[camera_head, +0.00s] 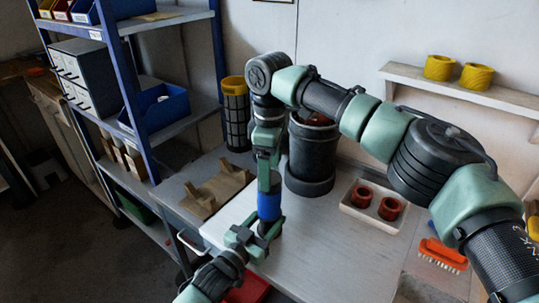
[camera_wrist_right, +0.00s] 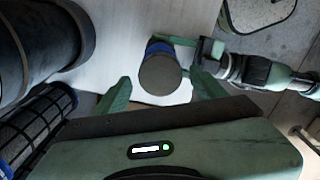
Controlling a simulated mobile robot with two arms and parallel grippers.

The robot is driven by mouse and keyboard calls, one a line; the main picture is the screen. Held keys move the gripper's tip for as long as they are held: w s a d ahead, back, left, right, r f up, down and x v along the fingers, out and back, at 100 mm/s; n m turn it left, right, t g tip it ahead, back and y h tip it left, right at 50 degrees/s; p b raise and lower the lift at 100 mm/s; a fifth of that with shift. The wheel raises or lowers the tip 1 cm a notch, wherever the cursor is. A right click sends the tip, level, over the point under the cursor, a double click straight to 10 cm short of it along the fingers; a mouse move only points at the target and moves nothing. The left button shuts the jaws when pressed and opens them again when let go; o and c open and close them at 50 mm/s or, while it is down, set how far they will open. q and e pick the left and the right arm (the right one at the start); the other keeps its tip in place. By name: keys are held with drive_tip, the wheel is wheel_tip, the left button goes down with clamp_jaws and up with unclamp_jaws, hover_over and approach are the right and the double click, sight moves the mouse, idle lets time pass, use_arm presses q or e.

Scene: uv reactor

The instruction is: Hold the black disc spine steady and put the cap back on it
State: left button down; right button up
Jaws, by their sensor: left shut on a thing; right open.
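A short upright piece with a blue band (camera_head: 269,205) stands over the bench in the head view; I take it for the black disc spine. In the right wrist view its dark round end (camera_wrist_right: 160,75) faces me, with blue behind its edge. My left gripper (camera_head: 266,229) is shut on its lower part from the left. My right gripper (camera_head: 268,183) points down from above, open, and its fingers show either side of the round end in the right wrist view (camera_wrist_right: 162,95). I cannot tell a separate cap, or whether the right fingers touch the piece.
A large dark cylinder (camera_head: 309,160) stands close behind on the bench. A black lattice cylinder with a yellow top (camera_head: 235,86) stands behind left, near a wooden cradle (camera_head: 214,190). A tray (camera_head: 368,216) with two red rings and an orange brush (camera_head: 443,254) lie right. Bench between is clear.

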drive_tip(key=shift+f, duration=1.5)
drive_tip(key=c, duration=1.4)
drive_tip(key=o, duration=1.6)
wheel_tip(320, 180, up, 12)
drive_tip(key=shift+r, duration=0.1)
use_arm(q)
drive_tip(key=c, duration=0.5)
unclamp_jaws()
